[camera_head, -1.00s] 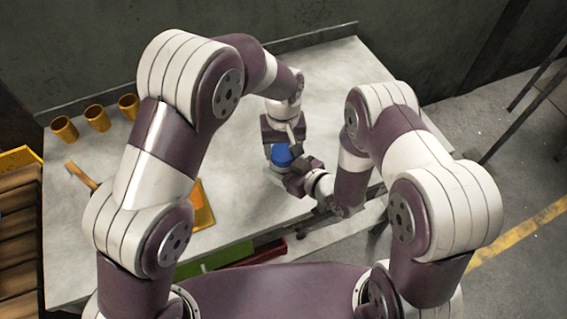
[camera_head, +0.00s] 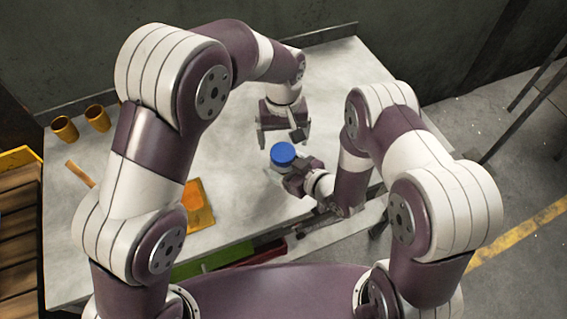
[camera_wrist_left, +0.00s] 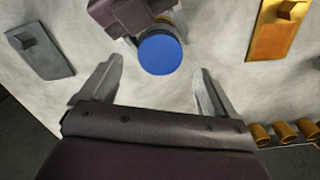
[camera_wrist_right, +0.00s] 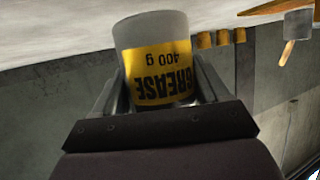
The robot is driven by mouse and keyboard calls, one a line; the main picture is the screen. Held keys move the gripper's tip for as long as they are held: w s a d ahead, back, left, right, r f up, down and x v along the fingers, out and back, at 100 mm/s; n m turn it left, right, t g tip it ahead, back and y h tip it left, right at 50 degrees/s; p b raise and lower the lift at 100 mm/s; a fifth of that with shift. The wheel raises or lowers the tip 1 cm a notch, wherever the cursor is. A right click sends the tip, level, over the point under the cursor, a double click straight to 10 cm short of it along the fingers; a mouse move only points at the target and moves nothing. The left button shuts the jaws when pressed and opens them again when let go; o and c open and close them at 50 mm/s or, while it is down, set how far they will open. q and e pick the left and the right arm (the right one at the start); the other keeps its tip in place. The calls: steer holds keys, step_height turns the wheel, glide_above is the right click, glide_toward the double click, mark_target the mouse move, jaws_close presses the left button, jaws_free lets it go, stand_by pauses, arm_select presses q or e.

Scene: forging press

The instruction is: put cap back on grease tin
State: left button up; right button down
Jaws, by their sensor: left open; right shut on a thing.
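The grease tin (camera_wrist_right: 160,65) is white with a yellow "GREASE 400 g" label, upside down in the right wrist view. My right gripper (camera_head: 288,178) is shut around the tin's body. The round blue cap (camera_head: 283,153) sits on the tin's top in the head view; whether it is fully seated cannot be told. It also shows from above in the left wrist view (camera_wrist_left: 160,54), with a bit of yellow label (camera_wrist_left: 166,18) beside it. My left gripper (camera_head: 282,138) is open and empty, just beyond the cap and apart from it. The cap's end is hidden in the right wrist view.
Orange cups (camera_head: 64,129) stand at the table's back left, near a wooden handle (camera_head: 80,173). An orange plate with a block (camera_head: 198,204) lies near the front edge. The left wrist view also shows a grey plate with a block (camera_wrist_left: 40,50). The table's back right is clear.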

mark_target(283, 151)
arm_select(q)
steer(key=shift+r, duration=0.1)
steer(key=shift+c, duration=0.5)
step_height(283, 151, up, 3)
steer(key=shift+w+f+n, duration=0.1)
steer(key=shift+f+n, duration=0.1)
steer(key=shift+n, duration=1)
steer(key=shift+r+n, duration=0.4)
steer(key=shift+f, duration=4.05)
